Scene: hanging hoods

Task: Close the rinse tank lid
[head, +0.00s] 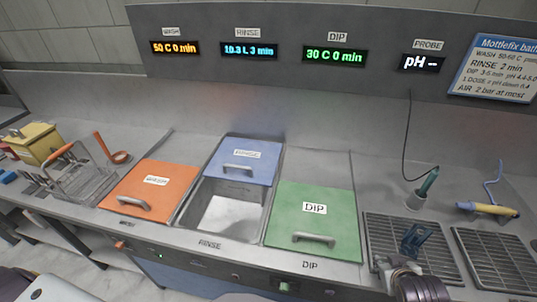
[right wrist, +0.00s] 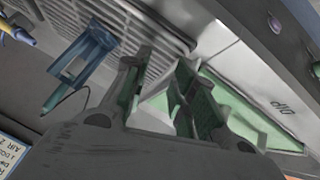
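The blue rinse lid (head: 243,162) has a bar handle and lies over the back part of the rinse tank (head: 210,232). The front part of that tank is uncovered and shows its pale inside. My right gripper (head: 394,266) is low at the right in the head view, in front of the drain grille, right of the green dip lid and well away from the rinse lid. In the right wrist view its fingers (right wrist: 162,92) are apart, with nothing seen held between them. My left gripper is not in view.
The orange wash lid (head: 152,190) and green dip lid (head: 313,221) lie flat on either side of the rinse tank. A blue clip-like piece (head: 415,238) stands on the drain grille (head: 440,258), close to my right gripper. A wire basket (head: 82,177) stands at the left.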

